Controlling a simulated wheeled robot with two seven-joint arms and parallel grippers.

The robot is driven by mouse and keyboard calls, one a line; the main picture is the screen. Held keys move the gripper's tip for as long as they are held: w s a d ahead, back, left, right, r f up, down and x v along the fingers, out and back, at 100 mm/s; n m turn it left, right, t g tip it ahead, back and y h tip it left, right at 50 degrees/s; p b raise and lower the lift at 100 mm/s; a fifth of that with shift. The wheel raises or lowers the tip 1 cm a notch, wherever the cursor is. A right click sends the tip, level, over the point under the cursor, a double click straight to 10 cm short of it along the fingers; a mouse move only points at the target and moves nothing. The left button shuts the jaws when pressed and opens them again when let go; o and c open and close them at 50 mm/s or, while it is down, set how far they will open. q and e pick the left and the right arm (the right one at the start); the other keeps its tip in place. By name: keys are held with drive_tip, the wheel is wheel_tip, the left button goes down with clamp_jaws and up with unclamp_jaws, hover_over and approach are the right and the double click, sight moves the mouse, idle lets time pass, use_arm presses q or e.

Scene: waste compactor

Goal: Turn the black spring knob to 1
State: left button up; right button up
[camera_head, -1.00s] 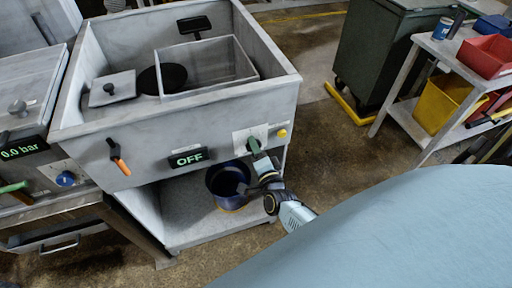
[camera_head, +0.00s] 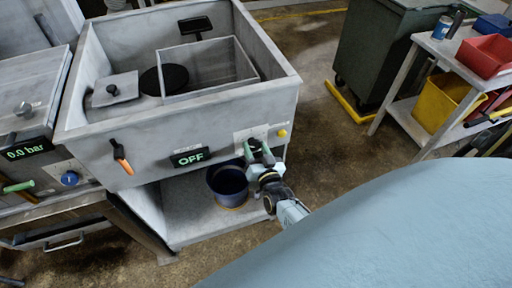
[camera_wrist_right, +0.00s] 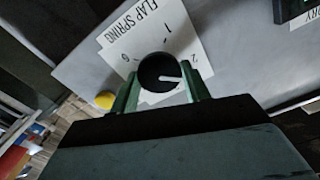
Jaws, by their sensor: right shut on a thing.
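The black knob (camera_wrist_right: 160,72) is round with a white pointer mark, on a white plate (camera_wrist_right: 150,35) marked FLAP SPRING. In the right wrist view the pointer aims right, just below the 2; the 1 stands above the knob. My right gripper (camera_wrist_right: 160,90) has a green finger on each side of the knob and is shut on it. In the head view the right gripper (camera_head: 261,156) is at the front panel's right end and hides most of the knob. My left gripper is not in view.
A yellow button (camera_head: 282,133) sits right of the knob. A dark bucket (camera_head: 228,182) stands on the shelf below. Open floor lies to the right.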

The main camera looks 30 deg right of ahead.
drive_tip(key=n, duration=0.4)
drive_tip(key=shift+a+n, duration=0.1)
drive_tip(key=shift+n, duration=0.3)
drive_tip(key=n, duration=0.3)
drive_tip(key=shift+n, duration=0.3)
drive_tip(key=n, duration=0.4)
drive_tip(key=shift+a+f, duration=0.1)
drive_tip(key=n+b, duration=0.1)
drive_tip(key=n, duration=0.3)
drive_tip(key=shift+n, duration=0.5)
drive_tip(key=o, duration=1)
drive_tip(key=shift+c, duration=0.2)
drive_tip(key=shift+s, duration=0.1)
drive_tip(key=v, duration=1.3)
